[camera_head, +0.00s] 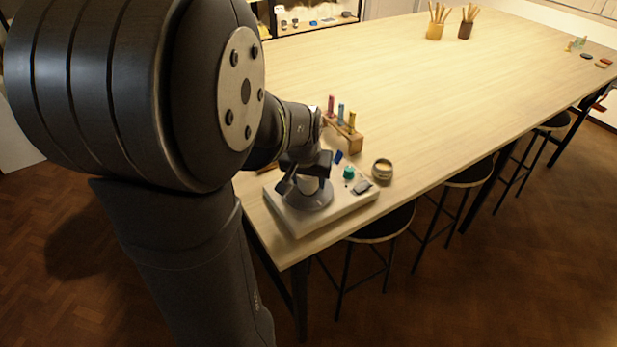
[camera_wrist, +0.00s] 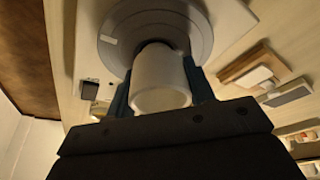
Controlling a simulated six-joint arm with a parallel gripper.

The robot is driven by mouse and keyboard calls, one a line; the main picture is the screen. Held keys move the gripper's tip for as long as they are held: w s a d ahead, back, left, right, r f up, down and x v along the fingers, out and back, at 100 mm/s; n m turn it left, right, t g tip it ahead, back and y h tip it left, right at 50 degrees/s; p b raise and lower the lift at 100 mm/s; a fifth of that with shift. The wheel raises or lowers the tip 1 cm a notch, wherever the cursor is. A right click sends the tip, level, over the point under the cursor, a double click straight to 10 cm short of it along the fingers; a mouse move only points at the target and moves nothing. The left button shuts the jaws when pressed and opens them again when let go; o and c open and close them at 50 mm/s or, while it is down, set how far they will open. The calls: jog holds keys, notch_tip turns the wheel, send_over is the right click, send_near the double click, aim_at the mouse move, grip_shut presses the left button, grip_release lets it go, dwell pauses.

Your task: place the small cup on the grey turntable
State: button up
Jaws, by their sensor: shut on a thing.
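The small cup (camera_wrist: 160,80) is a plain pale cylinder, seen from close by in the wrist view. My gripper (camera_wrist: 161,92) is shut on it, with one finger on each side. The grey turntable (camera_wrist: 201,36) is a round ringed disc behind the cup in the wrist view. In the head view the turntable (camera_head: 312,202) lies at the near left end of the table, and my gripper (camera_head: 306,178) is right over it. The cup is mostly hidden there by the fingers. I cannot tell whether its base touches the disc.
The turntable is on a pale board (camera_head: 293,226) at the table corner. Beside it are a green item (camera_head: 348,173), a small grey block (camera_head: 362,187) and a banded pot (camera_head: 382,170). A wooden rack (camera_head: 350,137) with coloured vials stands behind. The table's middle is clear.

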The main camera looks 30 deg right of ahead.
jog(key=shift+s+a+f, duration=0.2)
jog(key=shift+s+f, duration=0.05)
jog(key=shift+f, duration=0.4)
jog(key=o, duration=1.1)
jog(key=shift+w, duration=0.1)
jog(key=shift+r, duration=0.4)
jog(key=v, duration=1.2)
jog(key=shift+w+d+r, duration=0.25)
jog(key=shift+r, duration=0.15)
